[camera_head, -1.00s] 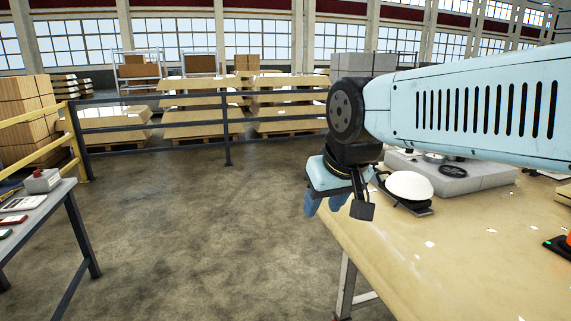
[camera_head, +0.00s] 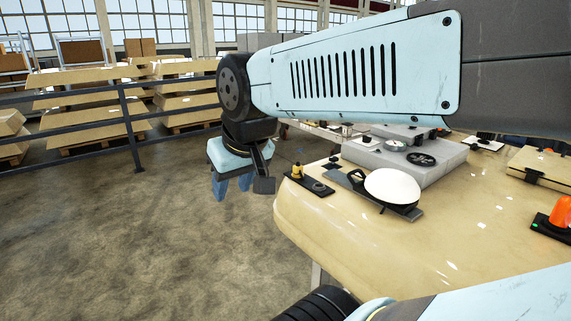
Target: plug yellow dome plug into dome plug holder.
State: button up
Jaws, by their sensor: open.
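A small yellow plug (camera_head: 297,170) stands upright at the left end of a flat black plate (camera_head: 316,187) near the table's left edge. The plate has a round feature at its right end. I cannot tell whether this plate is the dome plug holder. My gripper (camera_head: 232,189) hangs left of the table edge, over the floor, with its blue fingers apart and nothing seen between them. It is to the left of the yellow plug and apart from it.
A white dome (camera_head: 392,186) on a dark base sits right of the plate. A grey block (camera_head: 400,160) with round fittings lies behind it. An orange dome (camera_head: 562,211) on a black base is at the right. The tan tabletop (camera_head: 370,243) is clear in front.

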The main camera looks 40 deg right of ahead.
aim_at(296, 169)
jog(key=z, duration=0.2)
jog(key=i, duration=0.55)
jog(key=z, duration=0.5)
jog(key=k, duration=0.9)
jog(key=z, duration=0.15)
jog(key=i, duration=0.9)
jog(key=u, duration=0.05)
